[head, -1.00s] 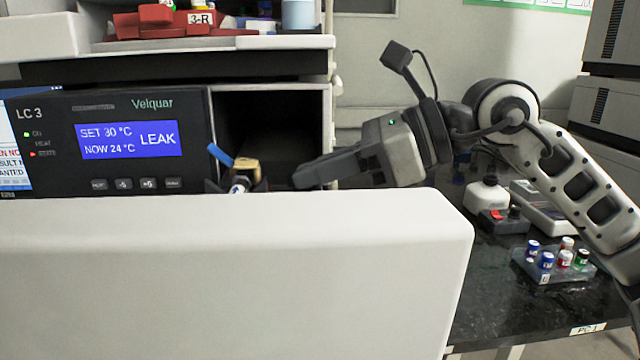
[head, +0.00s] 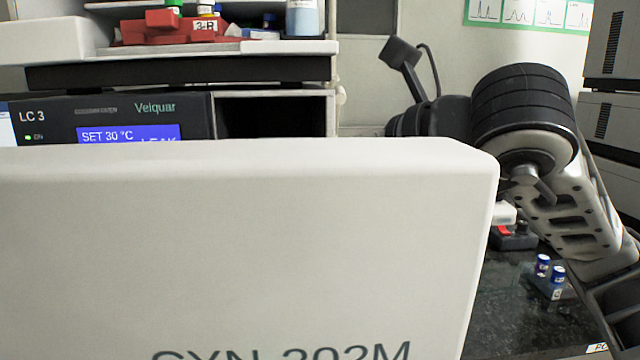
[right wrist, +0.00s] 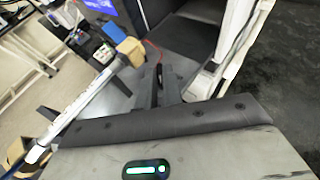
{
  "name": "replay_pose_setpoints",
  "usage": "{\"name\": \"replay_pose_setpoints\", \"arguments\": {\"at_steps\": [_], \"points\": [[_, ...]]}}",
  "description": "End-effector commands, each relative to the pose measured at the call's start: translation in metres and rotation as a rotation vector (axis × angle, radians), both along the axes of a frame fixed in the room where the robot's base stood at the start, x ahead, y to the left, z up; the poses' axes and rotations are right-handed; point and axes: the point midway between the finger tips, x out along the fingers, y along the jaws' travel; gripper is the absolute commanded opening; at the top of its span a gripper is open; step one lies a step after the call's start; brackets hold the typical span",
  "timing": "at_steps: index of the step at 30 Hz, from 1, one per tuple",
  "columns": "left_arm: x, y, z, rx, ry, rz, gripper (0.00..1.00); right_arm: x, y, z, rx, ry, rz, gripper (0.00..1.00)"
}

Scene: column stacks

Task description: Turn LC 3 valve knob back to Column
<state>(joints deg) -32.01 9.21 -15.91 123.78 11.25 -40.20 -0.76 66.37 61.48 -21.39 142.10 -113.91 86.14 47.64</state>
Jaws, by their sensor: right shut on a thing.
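The LC 3 unit (head: 60,120), dark with a blue display (head: 110,134), shows at the left in the head view. A large white panel in front hides its lower part. My right gripper is behind that panel in the head view. In the right wrist view my right gripper (right wrist: 160,82) is shut on a small dark thing at its fingertips, which looks like the valve knob (right wrist: 158,73); its marks are too small to read. My left gripper is not in view.
The white panel (head: 240,230), with lettering cut off at the bottom, fills the front. A red rack (head: 180,24) and a bottle (head: 302,18) stand on the shelf above. Blue-capped vials (head: 542,265) stand on the dark bench at the right.

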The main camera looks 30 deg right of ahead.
Motion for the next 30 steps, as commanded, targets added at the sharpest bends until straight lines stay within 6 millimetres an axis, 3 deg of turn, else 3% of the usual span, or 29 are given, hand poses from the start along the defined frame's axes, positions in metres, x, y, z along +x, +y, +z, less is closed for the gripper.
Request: {"name": "replay_pose_setpoints", "arguments": {"at_steps": [12, 15, 30], "points": [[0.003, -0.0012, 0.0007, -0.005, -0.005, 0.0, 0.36, -0.0004, 0.0001, -0.0011, -0.001, 0.006, -0.007, 0.0], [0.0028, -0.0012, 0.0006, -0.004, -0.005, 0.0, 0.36, -0.0003, 0.0, -0.0011, -0.001, 0.005, -0.007, 0.3], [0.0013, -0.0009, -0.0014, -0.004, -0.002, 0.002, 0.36, -0.0037, -0.0016, 0.0013, -0.001, 0.001, -0.007, 0.3]]}}
